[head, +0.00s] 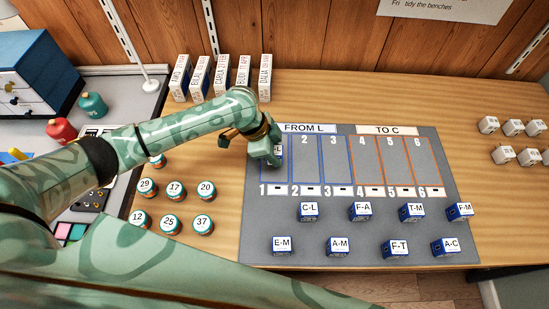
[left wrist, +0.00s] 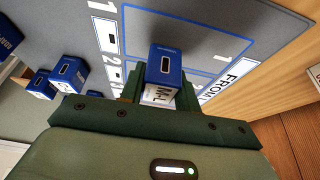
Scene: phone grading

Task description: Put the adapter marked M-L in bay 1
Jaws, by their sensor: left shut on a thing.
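The blue-and-white adapter marked M-L (left wrist: 165,66) is between the fingers of my left gripper (left wrist: 158,92) in the left wrist view. In the head view, my left gripper (head: 270,153) is over the upper part of bay 1 (head: 272,178), the leftmost blue-outlined bay under FROM L. It partly hides the bay and most of the adapter (head: 279,152). In the left wrist view, the adapter overlaps the blue outline. I cannot tell whether it touches the mat. My right gripper is not in view.
Other adapters, among them C-L (head: 308,211) and E-M (head: 282,245), stand on the front of the grey mat (head: 262,222). Bays 2 to 6 look empty. Numbered round tins (head: 171,223) stand left of the mat, and upright boxes (head: 222,76) stand behind.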

